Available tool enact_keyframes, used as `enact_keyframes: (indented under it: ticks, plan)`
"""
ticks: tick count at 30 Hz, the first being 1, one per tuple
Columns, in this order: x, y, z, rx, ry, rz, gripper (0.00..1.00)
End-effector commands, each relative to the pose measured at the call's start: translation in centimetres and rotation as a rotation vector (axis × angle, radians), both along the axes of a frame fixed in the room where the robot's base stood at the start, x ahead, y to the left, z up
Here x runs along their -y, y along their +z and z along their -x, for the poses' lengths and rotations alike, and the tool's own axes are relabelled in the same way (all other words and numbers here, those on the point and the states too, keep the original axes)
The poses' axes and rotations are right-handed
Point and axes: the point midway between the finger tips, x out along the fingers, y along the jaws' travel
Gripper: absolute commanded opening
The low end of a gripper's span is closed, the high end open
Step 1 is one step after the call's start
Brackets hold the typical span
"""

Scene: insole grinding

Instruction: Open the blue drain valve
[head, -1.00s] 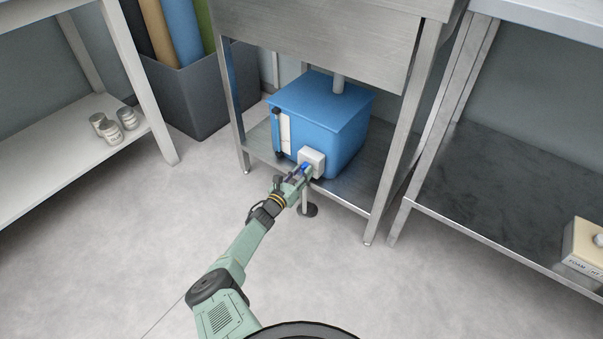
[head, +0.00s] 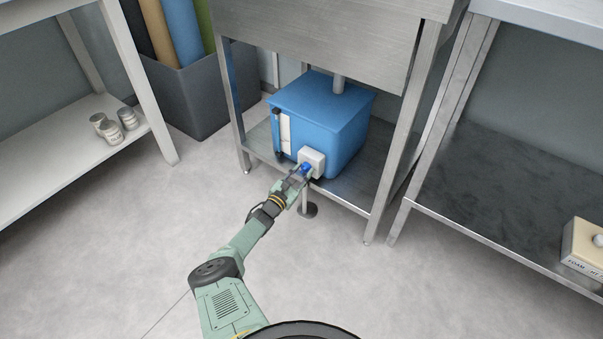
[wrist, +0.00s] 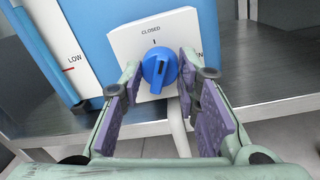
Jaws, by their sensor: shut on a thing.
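The blue drain valve is a round knob (wrist: 159,70) with a raised grip bar, on a white plate (wrist: 185,35) low on the front of a blue tank (head: 330,115). The plate reads CLOSED at the top; a label at the right is partly hidden by a finger, with "EN" showing. The knob's bar stands nearly upright, its top near the CLOSED mark. In the head view the blue knob (head: 306,169) shows just past my fingertips. My gripper (wrist: 160,82) has its purple pads on either side of the knob, shut on it.
The tank stands on the lower shelf of a steel sink stand (head: 345,198), between its legs. A gauge marked LOW (wrist: 75,62) is left of the valve. A pipe post and foot (head: 308,209) are just below. Open floor (head: 120,250) lies to the left.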

Motion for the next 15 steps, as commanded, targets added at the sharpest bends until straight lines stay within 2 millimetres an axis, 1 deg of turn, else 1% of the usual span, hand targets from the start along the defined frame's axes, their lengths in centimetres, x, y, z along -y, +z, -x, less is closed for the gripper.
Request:
enact_keyframes:
  ticks: [15]
  plan:
    - [-0.10,-0.20,-0.03,0.288,-0.001,-0.400,0.02]
